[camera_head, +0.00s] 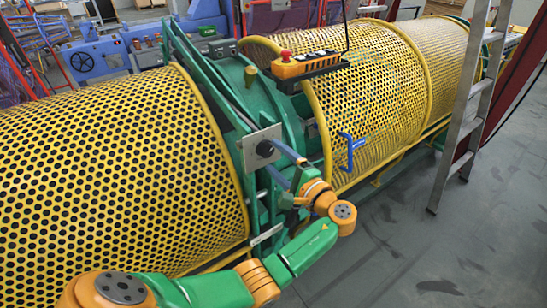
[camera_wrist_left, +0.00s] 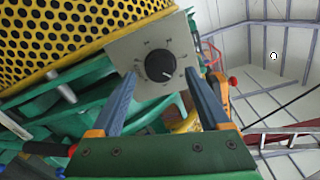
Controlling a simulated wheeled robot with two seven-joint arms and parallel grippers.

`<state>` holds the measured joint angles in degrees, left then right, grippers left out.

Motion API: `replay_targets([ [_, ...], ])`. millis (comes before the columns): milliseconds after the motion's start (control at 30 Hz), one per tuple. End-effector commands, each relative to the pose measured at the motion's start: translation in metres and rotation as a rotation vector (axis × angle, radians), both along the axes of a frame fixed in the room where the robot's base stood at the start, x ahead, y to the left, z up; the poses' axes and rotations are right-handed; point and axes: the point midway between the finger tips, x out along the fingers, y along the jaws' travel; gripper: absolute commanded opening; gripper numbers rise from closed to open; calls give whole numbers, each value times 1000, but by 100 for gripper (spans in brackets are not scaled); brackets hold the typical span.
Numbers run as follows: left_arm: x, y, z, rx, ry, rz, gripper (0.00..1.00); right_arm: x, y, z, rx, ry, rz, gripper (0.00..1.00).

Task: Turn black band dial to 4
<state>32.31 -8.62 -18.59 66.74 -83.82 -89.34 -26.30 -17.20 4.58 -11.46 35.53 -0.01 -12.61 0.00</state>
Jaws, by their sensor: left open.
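The black dial (camera_wrist_left: 160,67) is a round knob with a white pointer mark on a square grey plate (camera_wrist_left: 120,48). Small marks ring the knob, too small to read surely. In the head view the dial (camera_head: 264,149) and its plate (camera_head: 250,158) are on the green frame between the yellow guards. My left gripper (camera_head: 271,155) faces the plate with its blue-grey fingers apart. In the left wrist view the open left gripper (camera_wrist_left: 161,77) has one finger on each side of the knob, with gaps between. I cannot tell how far the tips are from the plate. My right gripper is not in view.
Perforated yellow guards (camera_head: 110,160) stand on both sides of the green frame (camera_head: 262,95). A blue handle (camera_head: 350,150) is on the right guard. A ladder (camera_head: 465,110) stands on the clear grey floor (camera_head: 430,240).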

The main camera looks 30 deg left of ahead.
Motion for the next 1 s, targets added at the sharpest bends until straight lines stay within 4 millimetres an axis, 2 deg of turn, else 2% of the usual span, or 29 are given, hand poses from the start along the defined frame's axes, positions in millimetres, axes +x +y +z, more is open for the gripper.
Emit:
replay_targets([
  [33,-4,-11,-6,-4,-2,-3,79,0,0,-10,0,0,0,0],
  [100,-10,-26,-5,-4,-2,-3,79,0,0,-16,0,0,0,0],
  [267,-19,-47,-1,-2,-1,-2,79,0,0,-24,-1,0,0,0],
  [667,-20,-50,2,0,-1,0,79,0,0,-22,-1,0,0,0],
  [767,-18,-50,-6,-7,17,-15,79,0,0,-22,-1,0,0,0],
  [833,-12,-50,-38,-42,83,-74,79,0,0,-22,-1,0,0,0],
  [867,-9,-50,-61,-70,124,-111,79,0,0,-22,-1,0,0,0],
  [933,-10,-52,-130,-178,237,-209,79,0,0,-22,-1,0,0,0],
  [967,-15,-55,-162,-240,285,-247,79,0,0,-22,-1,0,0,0],
  [1000,-27,-58,-205,-329,341,-286,79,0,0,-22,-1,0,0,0],
])
